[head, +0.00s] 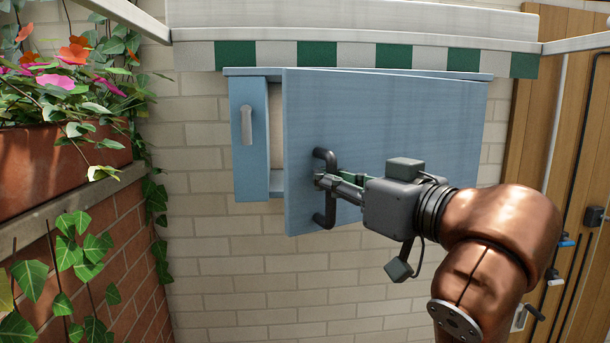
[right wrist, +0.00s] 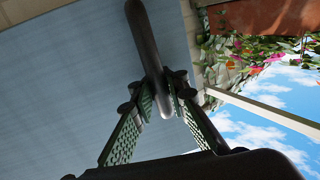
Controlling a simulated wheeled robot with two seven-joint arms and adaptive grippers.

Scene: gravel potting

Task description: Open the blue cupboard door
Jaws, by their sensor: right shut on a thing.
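The blue cupboard (head: 250,130) hangs on the brick wall, with a grey handle (head: 246,125) on its narrow left front part. Its blue door (head: 400,120) stands partly open, its left edge swung out from the body. A gap beside that edge shows part of the inside. My right gripper (head: 322,182) is shut on the dark door handle (head: 325,215). In the right wrist view the handle (right wrist: 145,40) passes between the two fingers (right wrist: 165,105), in front of the door's surface (right wrist: 70,70). My left gripper is in neither view.
A green and white striped awning (head: 310,55) hangs just above the cupboard. A flower planter (head: 60,170) with trailing ivy stands on a brick ledge at left. A wooden panel (head: 580,120) with hanging tools is at right. The wall below the cupboard is clear.

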